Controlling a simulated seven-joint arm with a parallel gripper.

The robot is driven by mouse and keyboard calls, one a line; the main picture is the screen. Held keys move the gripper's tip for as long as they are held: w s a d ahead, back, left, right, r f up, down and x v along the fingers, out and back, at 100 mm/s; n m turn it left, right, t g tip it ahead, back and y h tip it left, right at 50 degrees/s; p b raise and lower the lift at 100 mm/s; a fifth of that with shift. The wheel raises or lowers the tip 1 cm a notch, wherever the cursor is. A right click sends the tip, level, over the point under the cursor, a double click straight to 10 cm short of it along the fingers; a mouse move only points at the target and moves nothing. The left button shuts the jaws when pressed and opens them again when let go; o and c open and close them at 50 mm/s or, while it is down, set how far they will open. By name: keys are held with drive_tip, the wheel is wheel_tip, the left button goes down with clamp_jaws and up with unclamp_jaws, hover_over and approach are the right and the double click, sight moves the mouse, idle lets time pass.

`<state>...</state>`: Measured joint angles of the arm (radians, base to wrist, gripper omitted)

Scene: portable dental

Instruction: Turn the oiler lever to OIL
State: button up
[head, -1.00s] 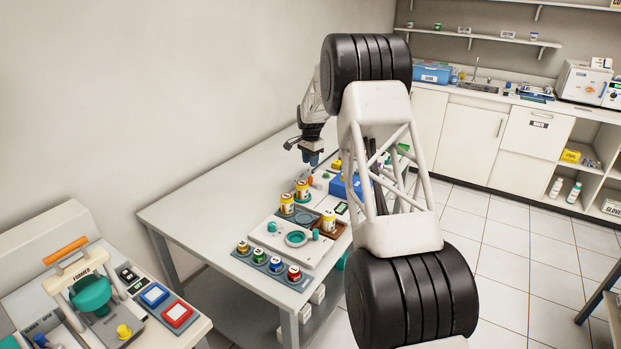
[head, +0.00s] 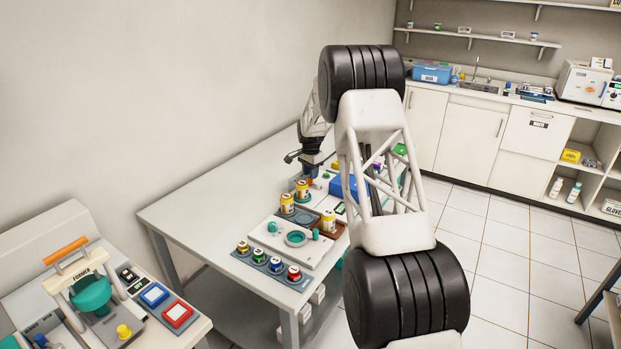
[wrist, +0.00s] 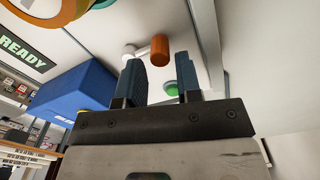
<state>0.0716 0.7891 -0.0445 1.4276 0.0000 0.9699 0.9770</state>
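The oiler lever shows in the wrist view as a white arm (wrist: 134,50) with an orange knob (wrist: 159,48). My gripper (wrist: 160,62) is open, its two blue-grey fingers apart. The knob shows between and slightly beyond the fingertips, nearer the right one, with no clear contact. In the head view my gripper (head: 311,174) is low over the far part of the table's equipment, behind the yellow-labelled jars. It hides the lever there. I cannot read an OIL mark in any view.
A green button (wrist: 172,89) shows between the fingers in the wrist view. A blue box (wrist: 75,97) and a READY display (wrist: 22,47) are to the left. Yellow-labelled jars (head: 287,204) stand close in front of my gripper. The table's left side (head: 215,195) is clear.

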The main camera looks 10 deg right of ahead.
sight(309, 181)
drive_tip(key=shift+f, duration=1.15)
clamp_jaws()
drive_tip(key=shift+s+a+n, duration=0.1)
drive_tip(key=shift+n, duration=0.2)
drive_tip(key=n, duration=0.1)
drive_tip(key=s+n, duration=0.1)
drive_tip(key=n, duration=0.1)
drive_tip(key=a+n, duration=0.1)
drive_tip(key=n, duration=0.1)
drive_tip(key=shift+s+r, duration=0.1)
drive_tip(key=shift+s, duration=0.15)
drive_tip(key=n, duration=0.1)
drive_tip(key=s+n, duration=0.1)
drive_tip(key=n, duration=0.2)
drive_tip(key=shift+s+n, duration=0.35)
drive_tip(key=shift+n, duration=0.05)
